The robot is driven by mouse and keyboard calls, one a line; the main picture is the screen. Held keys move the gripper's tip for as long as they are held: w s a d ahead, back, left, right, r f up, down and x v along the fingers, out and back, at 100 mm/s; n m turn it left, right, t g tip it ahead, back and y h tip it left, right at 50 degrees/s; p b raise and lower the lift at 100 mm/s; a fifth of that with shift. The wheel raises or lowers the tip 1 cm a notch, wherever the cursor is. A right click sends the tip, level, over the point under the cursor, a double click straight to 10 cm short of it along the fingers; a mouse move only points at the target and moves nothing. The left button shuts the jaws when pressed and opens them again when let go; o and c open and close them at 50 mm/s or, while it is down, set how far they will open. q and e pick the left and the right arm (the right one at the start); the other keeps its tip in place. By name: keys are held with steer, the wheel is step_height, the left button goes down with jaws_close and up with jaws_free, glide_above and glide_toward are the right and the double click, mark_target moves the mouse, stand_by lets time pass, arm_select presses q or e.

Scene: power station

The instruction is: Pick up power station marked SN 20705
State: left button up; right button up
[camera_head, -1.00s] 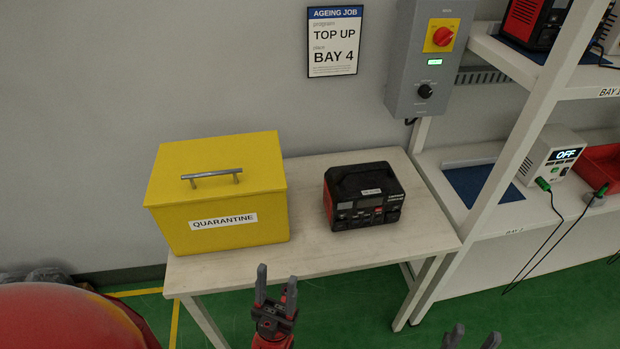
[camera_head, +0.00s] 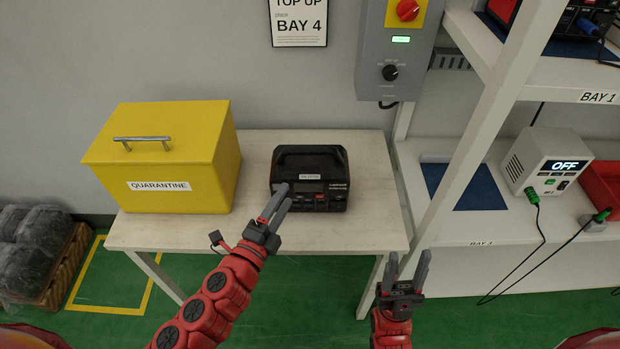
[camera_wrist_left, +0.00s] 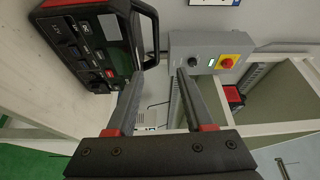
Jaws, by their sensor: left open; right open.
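The black and red power station (camera_head: 322,172) stands on the light wooden table, right of the yellow box. It has a carry handle on top and a small white label whose text is too small to read surely. My left gripper (camera_head: 274,204) is open and empty, just in front of the station's lower left front. In the left wrist view the station (camera_wrist_left: 95,45) fills the upper left, beside the open fingers (camera_wrist_left: 160,90) and not between them. My right gripper (camera_head: 405,272) is open and empty, in front of the table's right end.
A yellow QUARANTINE box (camera_head: 165,160) stands left on the table (camera_head: 160,232). A white shelf post (camera_head: 490,130) rises to the right, with a grey control box (camera_head: 393,50) behind. A white charger reading OFF (camera_head: 548,160) with cables sits on the lower shelf. Bare tabletop lies right of the station.

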mark_target(308, 154)
arm_select(q)
steer(key=shift+y, duration=0.5)
steer(key=x, duration=1.3)
steer(key=shift+w+a+f, duration=0.1)
steer(key=shift+a, duration=0.05)
steer(key=shift+p+x, duration=0.45)
steer(key=shift+x, duration=1.65)
jaws_close()
steer(key=shift+f, duration=0.1)
